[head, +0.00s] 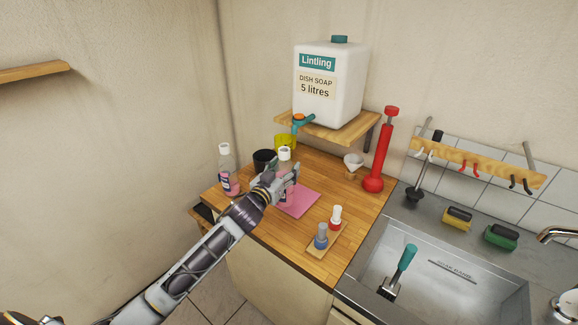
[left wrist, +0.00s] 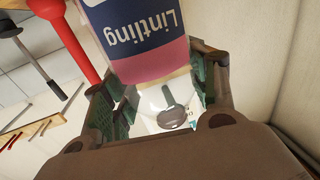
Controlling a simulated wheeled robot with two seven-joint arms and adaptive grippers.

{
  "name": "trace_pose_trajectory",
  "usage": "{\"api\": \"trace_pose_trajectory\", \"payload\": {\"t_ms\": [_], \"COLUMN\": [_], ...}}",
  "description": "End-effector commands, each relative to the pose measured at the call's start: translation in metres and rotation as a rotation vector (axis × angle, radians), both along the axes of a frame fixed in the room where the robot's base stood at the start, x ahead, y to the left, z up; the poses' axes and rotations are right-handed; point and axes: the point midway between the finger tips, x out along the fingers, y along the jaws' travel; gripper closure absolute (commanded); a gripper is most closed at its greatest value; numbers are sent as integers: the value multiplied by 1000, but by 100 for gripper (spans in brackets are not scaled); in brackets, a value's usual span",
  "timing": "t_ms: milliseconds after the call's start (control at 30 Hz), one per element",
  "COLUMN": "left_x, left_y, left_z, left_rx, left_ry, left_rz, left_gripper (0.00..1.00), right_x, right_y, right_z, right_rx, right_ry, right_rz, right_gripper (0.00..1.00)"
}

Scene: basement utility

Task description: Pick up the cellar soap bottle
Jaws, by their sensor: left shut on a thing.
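A clear soap bottle (head: 285,155) with a white cap and pink contents stands at the back edge of a pink mat (head: 297,204) on the wooden counter. My left gripper (head: 280,183) is shut on this bottle; its wrist covers part of it. In the left wrist view, the bottle's blue and pink Lintling label (left wrist: 138,38) shows upside down between the green-padded fingers (left wrist: 160,95). I cannot tell whether its base touches the mat. A second similar bottle (head: 228,170) stands to the left, apart from the gripper. My right gripper is out of view.
A black cup (head: 264,161) and a yellow cup (head: 286,142) stand behind the bottle. Above is a shelf (head: 342,137) with a large dish soap canister (head: 330,85). A red plunger pump (head: 376,165), a small block with two little bottles (head: 322,246) and the sink (head: 440,275) are to the right.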

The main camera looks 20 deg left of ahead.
Motion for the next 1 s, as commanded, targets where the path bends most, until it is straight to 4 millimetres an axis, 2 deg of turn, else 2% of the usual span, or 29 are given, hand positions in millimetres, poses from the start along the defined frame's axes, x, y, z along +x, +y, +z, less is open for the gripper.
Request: {"api": "trace_pose_trajectory", "payload": {"t_ms": [433, 700, 1000], "left_x": [-50, -77, -99], "left_y": [7, 11, 15], "left_z": [0, 0, 0], "left_rx": [0, 0, 0], "left_ry": [-1, -2, -2], "left_rz": [-2, -1, -1], "left_gripper": [100, 100, 100], "right_x": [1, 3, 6], "right_y": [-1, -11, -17], "right_z": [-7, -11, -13], "right_rx": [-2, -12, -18], "right_ry": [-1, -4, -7], "right_rz": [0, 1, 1], "right_gripper": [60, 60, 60]}}
